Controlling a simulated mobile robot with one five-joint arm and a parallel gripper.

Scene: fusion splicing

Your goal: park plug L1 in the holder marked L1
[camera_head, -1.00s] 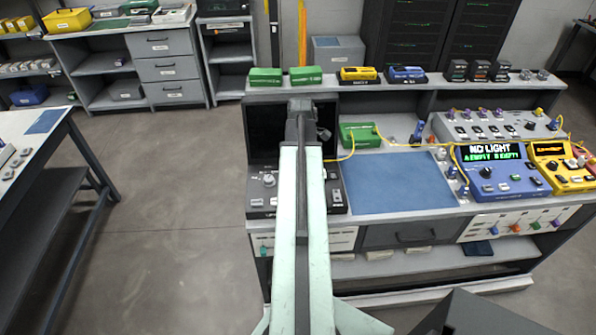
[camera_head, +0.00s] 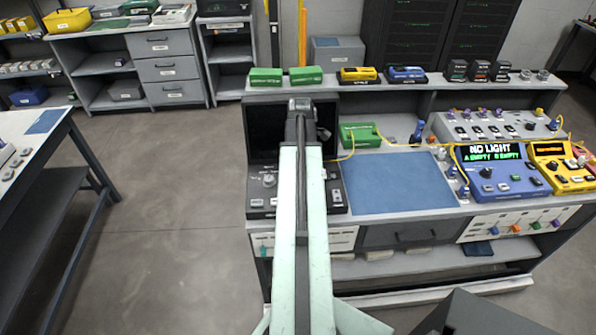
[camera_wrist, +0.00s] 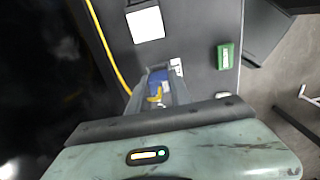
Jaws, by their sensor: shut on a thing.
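My gripper (camera_wrist: 160,76) is shut on a small blue plug with a yellow part (camera_wrist: 157,94), seen between the fingers in the wrist view. A dark surface lies beyond the fingers. In the head view my gripper (camera_head: 300,106) is at the far end of my arm, in front of the dark screen at the bench's left; the plug is hidden there. I cannot read any L1 mark on the plug or on a holder. Coloured plugs sit along a white labelled strip (camera_head: 515,222) on the bench front at right.
A blue mat (camera_head: 397,183) lies clear on the bench. A green box (camera_head: 360,135) with a yellow cable stands behind it. A blue meter (camera_head: 500,172) reads "NO LIGHT", beside a yellow meter (camera_head: 560,166). Green boxes (camera_head: 305,76) and other small units line the top shelf.

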